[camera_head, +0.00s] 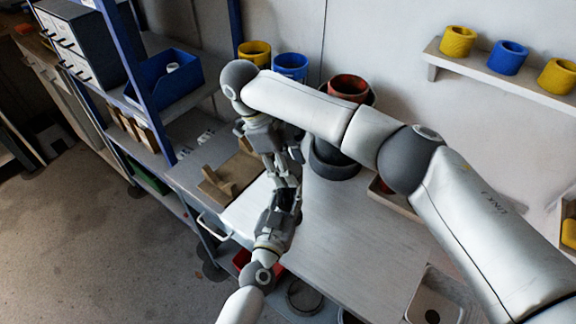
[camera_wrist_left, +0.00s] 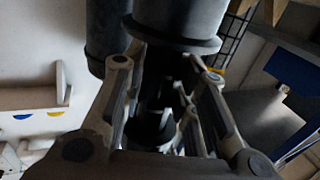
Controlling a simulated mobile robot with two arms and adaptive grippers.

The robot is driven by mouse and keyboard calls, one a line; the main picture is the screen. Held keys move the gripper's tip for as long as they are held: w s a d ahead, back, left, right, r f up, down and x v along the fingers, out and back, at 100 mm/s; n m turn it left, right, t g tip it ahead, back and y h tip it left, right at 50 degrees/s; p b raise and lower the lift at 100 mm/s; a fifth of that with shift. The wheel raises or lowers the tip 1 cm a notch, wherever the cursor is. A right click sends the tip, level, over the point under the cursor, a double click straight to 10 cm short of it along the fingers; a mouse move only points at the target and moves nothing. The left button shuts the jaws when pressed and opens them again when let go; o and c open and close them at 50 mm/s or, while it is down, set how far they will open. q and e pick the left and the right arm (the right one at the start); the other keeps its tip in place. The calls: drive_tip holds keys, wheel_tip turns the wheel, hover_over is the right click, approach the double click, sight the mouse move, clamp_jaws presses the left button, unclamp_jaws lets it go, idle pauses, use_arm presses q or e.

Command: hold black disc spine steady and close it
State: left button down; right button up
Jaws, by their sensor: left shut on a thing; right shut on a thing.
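My right gripper (camera_head: 283,168) reaches down from the far side, and my left gripper (camera_head: 284,190) comes up from the front. They meet closely over the white bench top. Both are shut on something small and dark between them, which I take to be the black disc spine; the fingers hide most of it. In the left wrist view my left gripper's fingers (camera_wrist_left: 165,120) stand on both sides of dark parts, and I cannot separate the spine from the gripper parts there. Whether the spine is closed cannot be told.
A wide black pot (camera_head: 332,160) stands right of the grippers, with a red pot (camera_head: 349,86) behind it. A brown wooden stand (camera_head: 228,184) lies left. A blue bin (camera_head: 172,78) sits on the left shelf. The bench top (camera_head: 345,235) is clear in front.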

drive_tip(key=o, duration=0.9)
drive_tip(key=shift+c, duration=0.2)
drive_tip(key=shift+r, duration=2.25)
drive_tip(key=shift+c, duration=0.2)
